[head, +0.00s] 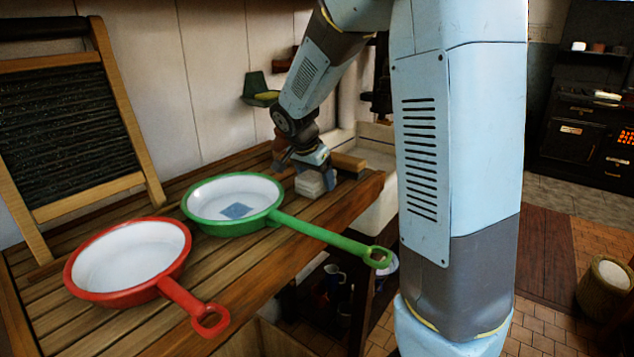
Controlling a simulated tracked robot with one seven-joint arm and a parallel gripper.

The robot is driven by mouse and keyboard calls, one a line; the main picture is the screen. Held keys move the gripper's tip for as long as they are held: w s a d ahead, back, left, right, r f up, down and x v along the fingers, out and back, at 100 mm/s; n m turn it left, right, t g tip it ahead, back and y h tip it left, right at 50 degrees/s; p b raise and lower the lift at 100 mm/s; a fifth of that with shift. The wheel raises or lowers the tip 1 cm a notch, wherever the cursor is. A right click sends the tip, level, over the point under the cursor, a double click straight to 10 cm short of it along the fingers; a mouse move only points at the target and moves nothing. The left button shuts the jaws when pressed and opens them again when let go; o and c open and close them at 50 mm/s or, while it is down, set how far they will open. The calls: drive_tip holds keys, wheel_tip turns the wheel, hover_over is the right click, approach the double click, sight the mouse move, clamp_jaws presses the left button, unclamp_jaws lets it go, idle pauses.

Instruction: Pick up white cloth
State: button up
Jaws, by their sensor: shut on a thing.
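The white cloth (310,183) is a small folded white block near the right end of the slatted wooden counter (240,272). My gripper (308,168) is directly above it, pointing down, and is shut on the cloth. The fingertips are small and partly hidden in this view. I cannot tell whether the cloth still touches the counter.
A green-rimmed pan (205,222) with a blue-grey patch inside stands left of the cloth, its handle over the counter edge. A red-rimmed pan (120,297) is nearer. A washboard (130,115) leans at the left. A wooden block (348,161) and pale sink (378,160) are right.

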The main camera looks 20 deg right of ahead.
sight(316, 173)
drive_tip(key=shift+r, duration=0.55)
wheel_tip(316, 173, up, 3)
drive_tip(key=shift+s+r, duration=1.55)
drive_tip(key=shift+s, duration=0.8)
drive_tip(key=shift+s+r, duration=1.6)
drive_tip(key=shift+s, duration=0.7)
drive_tip(key=shift+s+r, duration=1.55)
drive_tip(key=shift+s, duration=0.8)
drive_tip(key=o, duration=0.6)
drive_tip(key=shift+c, duration=0.2)
drive_tip(key=c, duration=0.3)
drive_tip(key=shift+w, duration=0.1)
drive_tip(key=shift+c, duration=0.2)
